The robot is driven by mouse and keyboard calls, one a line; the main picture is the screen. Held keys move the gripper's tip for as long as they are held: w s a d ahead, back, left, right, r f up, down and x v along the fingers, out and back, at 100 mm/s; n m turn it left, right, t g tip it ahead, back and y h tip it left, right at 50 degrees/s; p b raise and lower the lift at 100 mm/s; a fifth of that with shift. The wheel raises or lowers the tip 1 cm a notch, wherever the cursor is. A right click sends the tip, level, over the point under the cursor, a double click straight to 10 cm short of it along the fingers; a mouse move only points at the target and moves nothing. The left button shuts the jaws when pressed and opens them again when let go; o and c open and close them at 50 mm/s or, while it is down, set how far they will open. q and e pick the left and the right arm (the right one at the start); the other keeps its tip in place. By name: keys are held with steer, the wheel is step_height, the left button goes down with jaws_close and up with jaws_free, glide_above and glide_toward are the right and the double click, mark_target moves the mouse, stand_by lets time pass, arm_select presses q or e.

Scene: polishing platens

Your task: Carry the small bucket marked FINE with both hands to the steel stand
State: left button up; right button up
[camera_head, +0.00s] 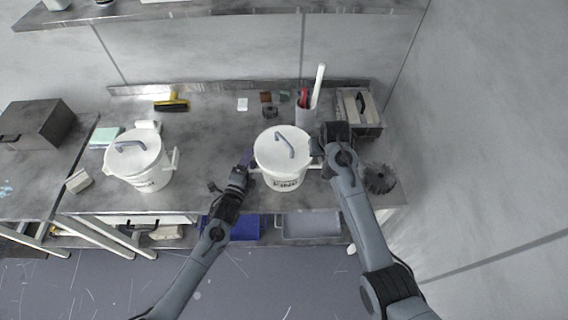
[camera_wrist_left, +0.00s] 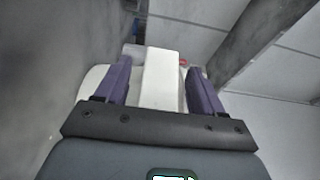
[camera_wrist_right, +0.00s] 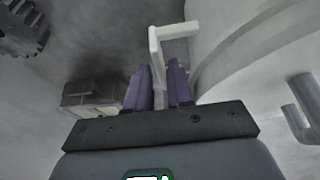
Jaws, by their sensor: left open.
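A white lidded bucket (camera_head: 270,152) with a grey lid handle stands at the middle of the bench; its dark marking is too small to read. A similar white bucket (camera_head: 120,165) stands further left, its marking also unreadable. My left gripper (camera_head: 244,165) is open at the middle bucket's left side. In the left wrist view its purple fingers (camera_wrist_left: 158,85) stand either side of a white side handle (camera_wrist_left: 162,75), with gaps. My right gripper (camera_head: 316,154) is at that bucket's right side. In the right wrist view its fingers (camera_wrist_right: 160,88) are close together on a white side handle (camera_wrist_right: 155,48).
A holder (camera_head: 305,115) with tools stands behind the middle bucket. A tray-like box (camera_head: 372,112) and a dark toothed disc (camera_head: 379,179) are at the right. A yellow-black brush (camera_head: 171,103) lies at the back. A dark box (camera_head: 38,123) stands on the left table. The bench between the buckets is clear.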

arm_select(q)
steer(key=shift+w+d, duration=0.15)
steer(key=shift+w, duration=0.25)
arm_select(e)
steer(key=shift+w+f, duration=0.15)
steer(key=shift+f, duration=0.25)
arm_select(q)
steer(key=shift+c, duration=0.3)
arm_select(e)
steer(key=shift+c, duration=0.3)
arm_select(q)
steer(key=c, duration=0.4)
arm_select(e)
jaws_close()
arm_select(q)
jaws_close()
steer(key=shift+r, duration=0.1)
arm_select(e)
steer(key=shift+r, duration=0.1)
